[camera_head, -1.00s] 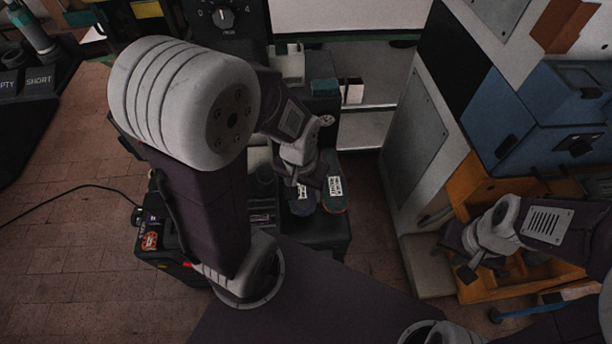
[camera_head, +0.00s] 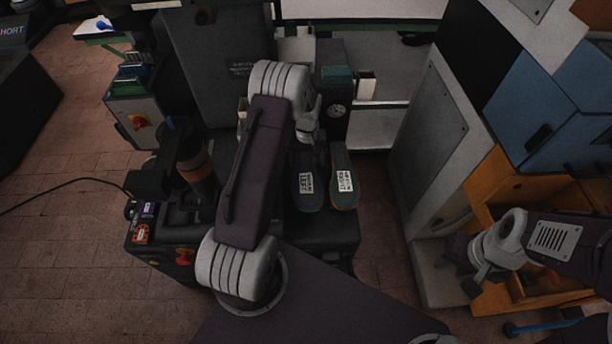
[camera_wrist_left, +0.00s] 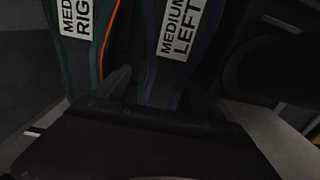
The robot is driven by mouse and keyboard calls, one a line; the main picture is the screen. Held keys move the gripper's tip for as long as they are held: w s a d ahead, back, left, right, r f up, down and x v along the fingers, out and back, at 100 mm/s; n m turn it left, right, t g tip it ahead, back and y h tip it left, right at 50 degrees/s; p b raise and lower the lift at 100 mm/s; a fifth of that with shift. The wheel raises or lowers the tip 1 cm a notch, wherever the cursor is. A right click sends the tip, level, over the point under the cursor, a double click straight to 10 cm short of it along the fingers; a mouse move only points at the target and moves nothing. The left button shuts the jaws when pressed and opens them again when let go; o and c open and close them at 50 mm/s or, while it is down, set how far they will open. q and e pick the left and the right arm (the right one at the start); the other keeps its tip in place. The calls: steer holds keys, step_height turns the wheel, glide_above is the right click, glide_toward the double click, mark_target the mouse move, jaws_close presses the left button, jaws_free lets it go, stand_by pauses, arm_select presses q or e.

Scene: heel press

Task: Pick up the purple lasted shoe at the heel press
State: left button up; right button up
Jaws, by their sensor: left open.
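The purple-edged lasted shoe (camera_head: 308,192) lies sole up, with a white label, on a dark stand in the head view. In the left wrist view the shoe (camera_wrist_left: 158,88) shows a purple rim and the label "MEDIUM LEFT". Beside it lies a teal shoe with an orange rim (camera_head: 344,198), labelled "RIGHT"; it also shows in the left wrist view (camera_wrist_left: 82,62). My left gripper (camera_head: 320,138) is open and empty at the far ends of the shoes, partly hidden by my arm. My right gripper (camera_head: 468,268) is at the orange cabinet, its finger gap unclear.
A dark press machine (camera_head: 215,75) stands behind my left arm. A dark post with an orange band (camera_head: 192,165) stands left. A grey cabinet (camera_head: 425,150) rises right of the shoes. An orange open-fronted cabinet (camera_head: 505,170) and blue boxes (camera_head: 565,135) are further right.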

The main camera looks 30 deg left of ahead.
arm_select(q)
steer(key=f, duration=0.5)
steer(key=shift+a+f, duration=0.1)
steer(key=shift+a, duration=0.2)
jaws_close()
